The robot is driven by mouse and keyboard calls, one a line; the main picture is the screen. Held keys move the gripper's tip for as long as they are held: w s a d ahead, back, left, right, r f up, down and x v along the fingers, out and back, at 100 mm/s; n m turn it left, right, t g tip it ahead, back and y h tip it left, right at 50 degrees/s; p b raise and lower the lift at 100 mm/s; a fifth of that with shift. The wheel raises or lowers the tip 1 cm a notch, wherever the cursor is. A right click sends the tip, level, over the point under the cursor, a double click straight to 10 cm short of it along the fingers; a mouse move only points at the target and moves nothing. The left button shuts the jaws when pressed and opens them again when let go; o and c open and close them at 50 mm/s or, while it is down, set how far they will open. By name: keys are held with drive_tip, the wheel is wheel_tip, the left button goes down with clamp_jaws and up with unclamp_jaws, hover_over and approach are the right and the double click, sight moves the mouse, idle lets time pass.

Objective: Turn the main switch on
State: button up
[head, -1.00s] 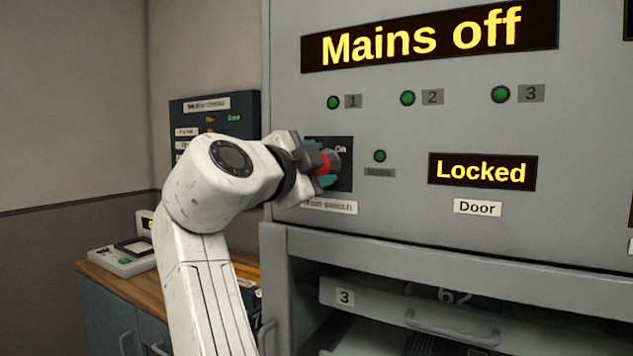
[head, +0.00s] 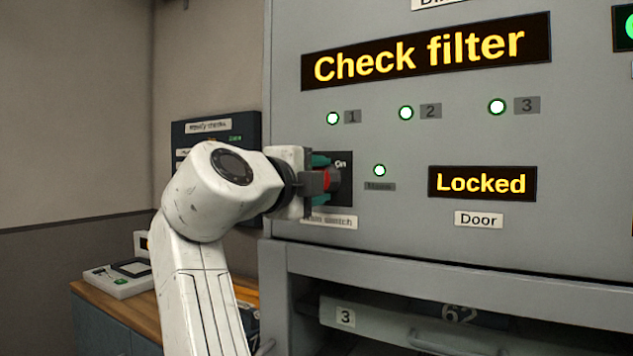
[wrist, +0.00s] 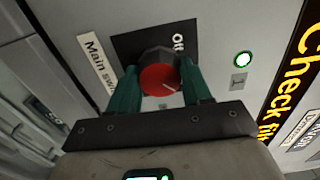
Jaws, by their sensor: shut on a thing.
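The main switch (wrist: 160,79) is a red-faced rotary knob with a dark body on a black plate (wrist: 192,42) marked "Off" and "On". Its label (wrist: 96,62) reads "Main sw…" in the wrist view, partly hidden by my finger. My gripper (wrist: 161,86) is shut on the knob, with a teal finger on each side. In the head view my gripper (head: 322,180) covers much of the switch. The display (head: 420,56) above reads "Check filter". The small lamp (head: 379,170) beside the switch is lit.
Three lit lamps, including lamp 1 (head: 333,118), sit above the switch. A display (head: 482,182) reads "Locked" over a "Door" label. Below is a recessed drawer front (head: 375,318). A wooden counter (head: 130,308) with a small device stands at the left.

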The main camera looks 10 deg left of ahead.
drive_tip(key=shift+f, duration=0.1)
drive_tip(key=o, duration=1.1)
drive_tip(key=shift+c, duration=0.2)
drive_tip(key=shift+s, duration=0.15)
drive_tip(key=v, duration=1)
drive_tip(key=shift+s+b, duration=0.25)
drive_tip(key=shift+b, duration=0.05)
drive_tip(key=shift+a, duration=0.15)
